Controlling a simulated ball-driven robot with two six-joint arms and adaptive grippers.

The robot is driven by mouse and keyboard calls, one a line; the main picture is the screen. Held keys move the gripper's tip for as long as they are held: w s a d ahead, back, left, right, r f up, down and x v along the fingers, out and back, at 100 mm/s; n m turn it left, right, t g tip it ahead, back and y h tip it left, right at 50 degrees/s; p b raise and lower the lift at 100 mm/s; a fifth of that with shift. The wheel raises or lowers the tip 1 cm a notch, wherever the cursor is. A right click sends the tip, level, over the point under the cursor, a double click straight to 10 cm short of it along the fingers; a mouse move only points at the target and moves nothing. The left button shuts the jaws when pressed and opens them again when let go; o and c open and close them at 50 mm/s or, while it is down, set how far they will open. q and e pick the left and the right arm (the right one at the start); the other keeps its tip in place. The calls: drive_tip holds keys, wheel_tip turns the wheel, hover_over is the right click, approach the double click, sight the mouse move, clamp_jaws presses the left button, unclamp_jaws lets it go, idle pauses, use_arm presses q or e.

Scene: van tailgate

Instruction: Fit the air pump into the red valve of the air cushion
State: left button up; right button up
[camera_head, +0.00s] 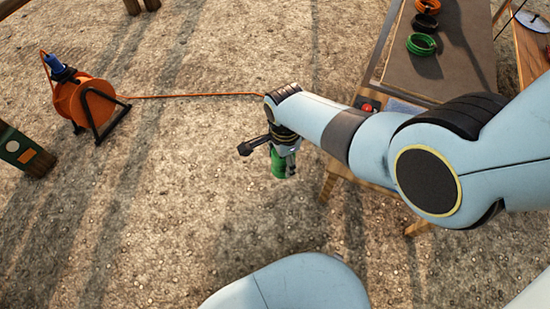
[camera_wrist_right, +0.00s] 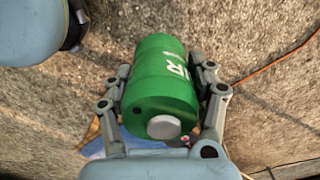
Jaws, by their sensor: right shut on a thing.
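The air pump is a green cylinder with white lettering and a pale round cap (camera_wrist_right: 162,88). My right gripper (camera_head: 284,166) is shut on it and holds it over the gravel, left of the table. In the right wrist view, the fingers close on both sides of the pump. The red valve (camera_head: 367,107) shows at the near left corner of the table, beside a blue-grey flat piece (camera_head: 402,107) that looks like the air cushion. My right forearm hides part of that area. The pump is apart from the valve. My left gripper is not in view.
The table (camera_head: 455,70) carries green (camera_head: 421,44), black (camera_head: 425,22) and orange (camera_head: 428,5) rings. An orange cable reel (camera_head: 85,103) stands on the ground at left, its cable (camera_head: 190,96) running toward my right wrist. Open gravel lies between.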

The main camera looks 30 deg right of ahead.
drive_tip(key=d+b, duration=0.1)
drive_tip(key=d, duration=2.3)
drive_tip(key=shift+d+b, duration=0.3)
drive_tip(key=shift+b, duration=0.1)
drive_tip(key=shift+d, duration=0.4)
